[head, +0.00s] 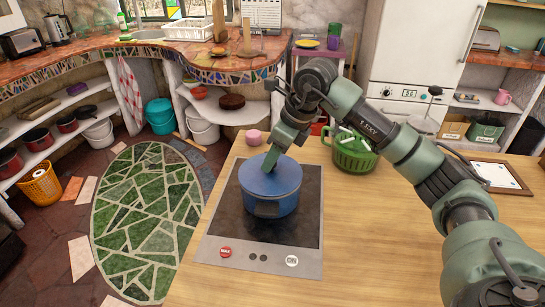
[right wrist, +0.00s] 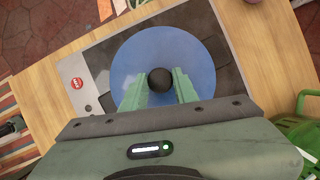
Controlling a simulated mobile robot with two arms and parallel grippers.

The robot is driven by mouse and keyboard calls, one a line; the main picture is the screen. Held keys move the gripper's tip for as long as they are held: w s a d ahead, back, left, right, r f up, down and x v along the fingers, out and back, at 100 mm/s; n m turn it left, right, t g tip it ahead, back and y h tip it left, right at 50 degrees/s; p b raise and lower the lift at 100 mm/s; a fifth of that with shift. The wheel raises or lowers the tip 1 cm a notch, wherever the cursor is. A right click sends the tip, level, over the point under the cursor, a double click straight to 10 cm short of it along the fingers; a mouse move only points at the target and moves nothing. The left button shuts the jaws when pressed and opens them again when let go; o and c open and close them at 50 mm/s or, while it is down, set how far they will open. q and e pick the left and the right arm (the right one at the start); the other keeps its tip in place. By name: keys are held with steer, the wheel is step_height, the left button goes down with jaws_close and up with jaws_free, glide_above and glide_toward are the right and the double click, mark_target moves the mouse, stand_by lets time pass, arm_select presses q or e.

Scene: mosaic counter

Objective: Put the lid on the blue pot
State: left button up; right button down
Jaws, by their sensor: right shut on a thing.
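The blue pot (head: 284,204) stands on the dark hob (head: 231,211) on the wooden counter. The round blue lid (head: 287,174) is over the pot's mouth, lined up with it. I cannot tell whether it rests on the rim or is held just above it. My right gripper (head: 270,164) comes down from above and is shut on the lid's knob. In the right wrist view the black knob (right wrist: 160,80) is between the green fingers, at the middle of the lid (right wrist: 190,55). The lid hides the pot there. My left gripper is not in view.
A green basket (head: 352,158) stands behind the hob to the right, and a pink object (head: 253,137) is behind the pot. A white board (head: 497,176) lies at the far right. The wooden counter (head: 365,230) right of the hob is clear.

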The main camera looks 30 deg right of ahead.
steer(key=shift+f, duration=0.1)
stand_by(0.3)
steer(key=c, duration=1)
jaws_free()
steer(key=o, duration=0.5)
steer(key=shift+r+p, duration=2.45)
steer(key=shift+r, duration=1.05)
